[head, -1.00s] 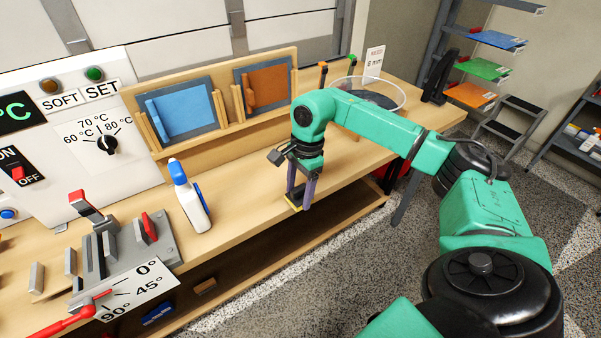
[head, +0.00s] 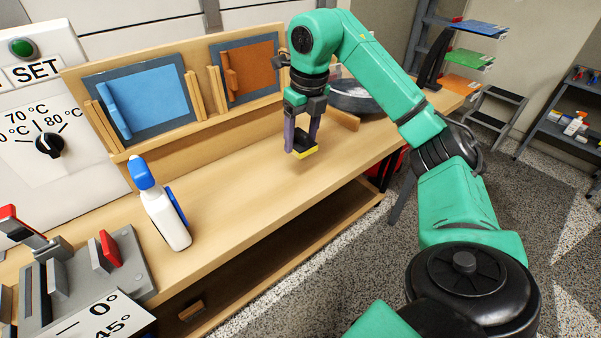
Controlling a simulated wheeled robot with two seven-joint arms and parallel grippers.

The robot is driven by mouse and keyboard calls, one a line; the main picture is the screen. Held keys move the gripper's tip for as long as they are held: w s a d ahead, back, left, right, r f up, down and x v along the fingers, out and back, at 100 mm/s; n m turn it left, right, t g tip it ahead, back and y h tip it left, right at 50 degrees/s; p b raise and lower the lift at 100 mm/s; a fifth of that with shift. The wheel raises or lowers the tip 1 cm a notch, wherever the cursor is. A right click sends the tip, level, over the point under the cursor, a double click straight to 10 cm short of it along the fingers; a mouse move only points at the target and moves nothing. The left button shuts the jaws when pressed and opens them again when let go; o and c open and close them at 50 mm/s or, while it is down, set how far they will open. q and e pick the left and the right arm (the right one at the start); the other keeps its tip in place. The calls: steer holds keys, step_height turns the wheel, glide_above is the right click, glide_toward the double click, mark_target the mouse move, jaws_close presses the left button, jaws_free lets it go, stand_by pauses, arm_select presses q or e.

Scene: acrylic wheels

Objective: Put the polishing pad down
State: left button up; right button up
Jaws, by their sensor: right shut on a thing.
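The polishing pad (head: 305,153) is a small block with a yellow face and a dark body. My right gripper (head: 302,142) is shut on it. The gripper points down and holds the pad over the wooden workbench (head: 245,195), in front of the rack. The pad looks a little above the bench top; the exact gap is hard to tell. My left gripper is not in view.
A white spray bottle with a blue head (head: 162,208) stands on the bench at left. A wooden rack holds a blue panel (head: 143,95) and an orange panel (head: 248,72). A grey bending device (head: 95,265) is at lower left. Bench between bottle and gripper is clear.

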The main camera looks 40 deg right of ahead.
mark_target(299, 175)
step_height(299, 175, down, 4)
steer(key=shift+w+r, duration=0.1)
steer(key=shift+r, duration=0.1)
steer(key=shift+f, duration=0.35)
step_height(299, 175, down, 4)
steer(key=shift+r, duration=0.1)
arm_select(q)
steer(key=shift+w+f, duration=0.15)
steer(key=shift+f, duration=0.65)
arm_select(e)
steer(key=o, duration=1.4)
steer(key=shift+c, duration=0.2)
